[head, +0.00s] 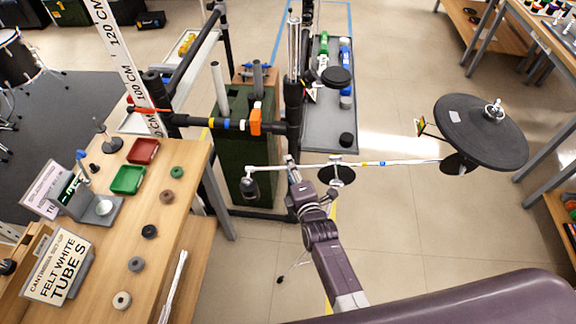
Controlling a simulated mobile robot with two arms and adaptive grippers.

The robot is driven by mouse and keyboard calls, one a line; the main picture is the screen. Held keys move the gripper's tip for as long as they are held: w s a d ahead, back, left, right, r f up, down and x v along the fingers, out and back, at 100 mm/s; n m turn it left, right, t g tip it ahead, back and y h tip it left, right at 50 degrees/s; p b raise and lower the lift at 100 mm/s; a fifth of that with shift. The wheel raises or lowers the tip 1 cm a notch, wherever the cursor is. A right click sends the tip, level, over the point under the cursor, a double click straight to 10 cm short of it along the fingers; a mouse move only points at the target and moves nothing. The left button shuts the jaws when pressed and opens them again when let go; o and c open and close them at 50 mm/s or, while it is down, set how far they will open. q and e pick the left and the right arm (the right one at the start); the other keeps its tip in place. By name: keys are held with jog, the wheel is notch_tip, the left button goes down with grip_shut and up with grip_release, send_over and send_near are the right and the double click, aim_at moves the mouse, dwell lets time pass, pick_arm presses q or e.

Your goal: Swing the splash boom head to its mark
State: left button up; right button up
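A thin pale boom rod (400,162) with blue and yellow bands runs across the middle of the head view, nearly level. Its left end carries a small dark weight (249,187). Its right end reaches a small dark disc (458,163), partly hidden under a large black cymbal pad (480,132). A small yellow-green flag (420,127) stands left of the large pad; I cannot tell if it is the mark. My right gripper (292,168) is at the rod's left part. The fingers are too small to tell whether they hold the rod. My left gripper is not in view.
A wooden bench (190,215) with red (143,151) and green (128,180) trays and several rings fills the left. A dark upright post (293,105) and a green bin (240,125) stand behind my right gripper. Open floor (410,240) lies at the lower right.

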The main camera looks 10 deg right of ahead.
jog(key=shift+w+a+r, duration=0.3)
jog(key=shift+a+r, duration=0.2)
jog(key=shift+r, duration=0.05)
jog(key=shift+s, duration=0.2)
jog(key=d+f+v, duration=0.1)
jog(key=v, duration=0.7)
jog(key=shift+s, duration=0.15)
